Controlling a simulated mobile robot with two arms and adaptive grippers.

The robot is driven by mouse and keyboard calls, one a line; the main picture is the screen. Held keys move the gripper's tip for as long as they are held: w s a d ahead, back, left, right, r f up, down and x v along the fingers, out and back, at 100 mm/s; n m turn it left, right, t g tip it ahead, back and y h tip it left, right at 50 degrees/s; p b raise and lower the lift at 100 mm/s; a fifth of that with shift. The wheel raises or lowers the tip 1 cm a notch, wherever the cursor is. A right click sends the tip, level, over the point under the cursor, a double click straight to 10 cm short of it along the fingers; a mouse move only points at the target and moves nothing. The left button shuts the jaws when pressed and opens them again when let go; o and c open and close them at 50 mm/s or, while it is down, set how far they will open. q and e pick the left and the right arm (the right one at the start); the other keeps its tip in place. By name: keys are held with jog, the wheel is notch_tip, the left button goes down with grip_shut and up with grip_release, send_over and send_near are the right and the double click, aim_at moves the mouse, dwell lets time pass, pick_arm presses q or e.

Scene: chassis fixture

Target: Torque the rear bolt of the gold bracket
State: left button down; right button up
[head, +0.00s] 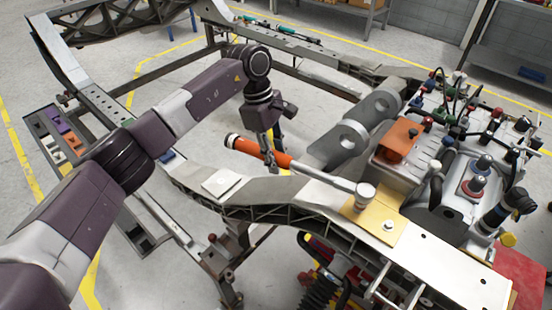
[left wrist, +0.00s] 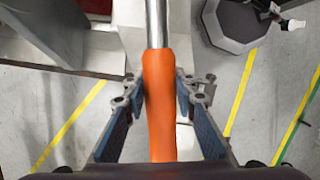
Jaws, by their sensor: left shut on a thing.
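A torque wrench with an orange handle (head: 276,160) and a silver shaft lies across above the chassis rail. My left gripper (head: 268,152) is shut around the handle. In the left wrist view the orange handle (left wrist: 161,105) sits between the two blue-lined fingers (left wrist: 161,92), and the silver shaft runs up out of frame. The wrench head (head: 364,192) is over the far part of the gold bracket (head: 366,224) and hides what is under it. A silver bolt (head: 388,225) shows on the near part of the bracket. My right gripper is out of sight.
The chassis rail (head: 450,270) carries the bracket. A crowded fixture with an orange block (head: 397,139), knobs and hoses stands just right of the wrench head. A grey cylindrical part (head: 345,143) lies behind the shaft. A parts tray (head: 60,140) is at the left.

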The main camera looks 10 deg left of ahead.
pick_arm(q)
jog(key=shift+d+p+v, duration=0.25)
jog(key=shift+p+v, duration=0.05)
jog(key=shift+v, duration=0.7)
jog(key=shift+s+d+p+v, duration=0.1)
jog(key=shift+d+p+v, duration=0.2)
jog(key=shift+v, duration=0.5)
jog(key=shift+s+d+p+v, duration=0.1)
jog(key=shift+p+v, duration=0.3)
jog(key=shift+v, duration=0.4)
jog(key=shift+d+p+v, duration=0.15)
jog(key=shift+p+v, duration=0.2)
jog(key=shift+v, duration=0.45)
jog(key=shift+r, duration=0.15)
jog(key=shift+s, duration=0.1)
